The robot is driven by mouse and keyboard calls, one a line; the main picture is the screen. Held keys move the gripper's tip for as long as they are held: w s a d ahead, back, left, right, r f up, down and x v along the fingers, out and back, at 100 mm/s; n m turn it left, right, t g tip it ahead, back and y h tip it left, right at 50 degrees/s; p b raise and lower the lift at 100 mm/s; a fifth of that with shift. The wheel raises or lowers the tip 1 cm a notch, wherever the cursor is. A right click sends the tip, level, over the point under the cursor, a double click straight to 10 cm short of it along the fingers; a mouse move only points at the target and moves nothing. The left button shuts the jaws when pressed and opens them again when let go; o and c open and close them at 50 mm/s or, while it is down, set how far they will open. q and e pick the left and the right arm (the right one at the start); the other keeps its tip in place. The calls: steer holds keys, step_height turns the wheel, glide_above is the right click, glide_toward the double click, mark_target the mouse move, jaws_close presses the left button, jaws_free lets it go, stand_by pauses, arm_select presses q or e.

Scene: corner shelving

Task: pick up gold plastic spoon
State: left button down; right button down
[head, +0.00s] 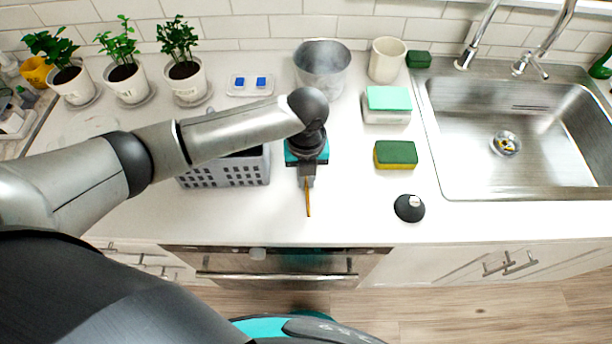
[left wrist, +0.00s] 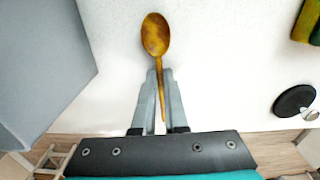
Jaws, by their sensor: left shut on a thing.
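The gold plastic spoon (left wrist: 155,35) shows in the left wrist view, with its bowl beyond the fingertips and its handle running back between the fingers. In the head view it is a thin gold strip (head: 308,202) below the gripper, over the white counter. My left gripper (head: 307,182) is shut on the spoon's handle, and its fingers (left wrist: 159,75) close around it in the left wrist view. I cannot tell whether the spoon still touches the counter. My right gripper is not in view.
A grey basket (head: 222,178) stands just left of the gripper. To the right are a green-yellow sponge (head: 395,155), a black round knob (head: 409,208) and the sink (head: 470,185). A metal pot (head: 322,75) and potted plants (head: 187,85) stand at the back.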

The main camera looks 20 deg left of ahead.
mark_target(307, 183)
arm_select(q)
steer(key=shift+r, duration=0.1)
step_height(307, 183, up, 20)
steer(key=p, duration=0.2)
stand_by(0.4)
